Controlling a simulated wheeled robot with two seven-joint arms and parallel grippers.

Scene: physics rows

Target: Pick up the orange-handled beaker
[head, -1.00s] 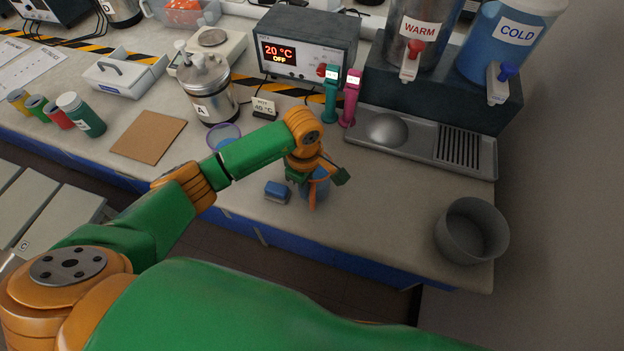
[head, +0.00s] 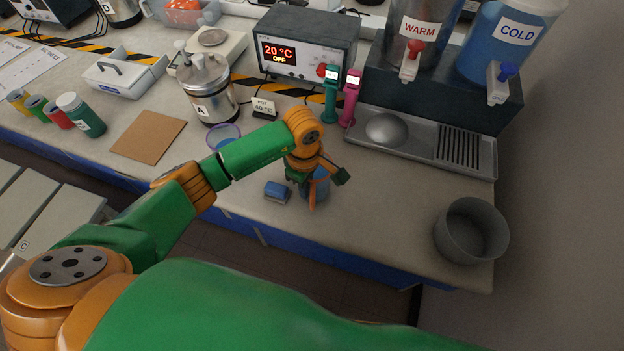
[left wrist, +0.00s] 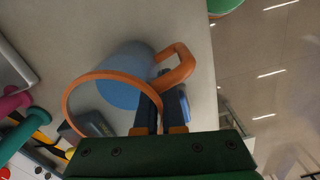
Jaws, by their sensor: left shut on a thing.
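The orange-handled beaker (head: 322,188) is blue with an orange rim and handle, and stands near the front edge of the bench, partly hidden by my left gripper (head: 316,180). In the left wrist view the beaker (left wrist: 120,95) shows its round orange rim and its orange handle (left wrist: 182,66). The dark fingers of my left gripper (left wrist: 163,104) are shut on the beaker at the handle side of the rim. The exact contact is partly hidden. I cannot tell any gap between the beaker and the bench. My right gripper is out of view.
A blue block (head: 277,191) lies just left of the beaker. A grey bowl (head: 471,231) stands at the right front. A teal tool (head: 330,98) and a pink tool (head: 350,98) stand behind, beside the drip tray (head: 420,140). Bench between beaker and bowl is clear.

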